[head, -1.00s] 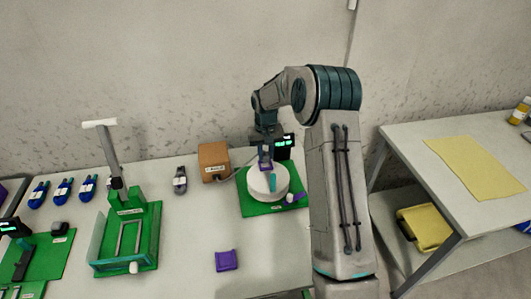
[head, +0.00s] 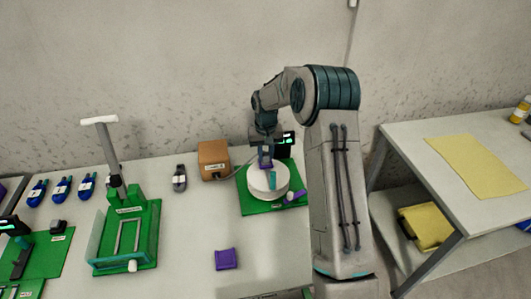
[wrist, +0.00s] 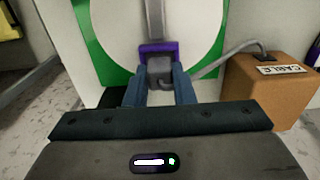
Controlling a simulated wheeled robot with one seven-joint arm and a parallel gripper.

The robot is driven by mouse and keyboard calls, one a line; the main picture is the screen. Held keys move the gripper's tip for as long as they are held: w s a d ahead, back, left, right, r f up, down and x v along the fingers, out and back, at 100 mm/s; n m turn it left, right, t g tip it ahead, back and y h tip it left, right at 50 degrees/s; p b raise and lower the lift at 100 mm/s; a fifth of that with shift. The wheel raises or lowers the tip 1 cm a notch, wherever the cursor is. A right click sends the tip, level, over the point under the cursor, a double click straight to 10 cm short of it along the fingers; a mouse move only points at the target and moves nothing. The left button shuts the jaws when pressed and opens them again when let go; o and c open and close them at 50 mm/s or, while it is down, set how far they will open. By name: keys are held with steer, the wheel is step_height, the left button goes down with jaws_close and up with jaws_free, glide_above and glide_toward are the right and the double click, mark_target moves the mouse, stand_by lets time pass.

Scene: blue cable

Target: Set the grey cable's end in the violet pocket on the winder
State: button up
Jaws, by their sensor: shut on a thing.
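The winder is a white drum (head: 268,183) on a green plate (head: 250,207), with a teal piece on top. The violet pocket (wrist: 157,48) is at the drum's near edge in the wrist view, and at the gripper's tip in the head view (head: 265,162). My gripper (wrist: 162,82) is shut on the grey cable's end (wrist: 159,71), between its blue fingers. The end is right at the pocket's mouth; I cannot tell whether it is seated inside. The grey cable (wrist: 215,62) runs right to a brown box (wrist: 268,85) labelled CABLE.
The brown box (head: 214,160) stands left of the winder and a dark display with green digits (head: 286,142) behind it. A loose violet piece (head: 226,259) lies on the front table. A green fixture with a tall post (head: 125,235) and several blue items stand left.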

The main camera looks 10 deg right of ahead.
steer(key=shift+f+b, duration=0.5)
steer(key=shift+f, duration=0.3)
stand_by(0.4)
steer(key=o, duration=1)
steer(key=shift+o, duration=0.2)
steer(key=shift+r, duration=0.2)
steer(key=shift+r+p, duration=2.2)
steer(key=shift+r, duration=1.7)
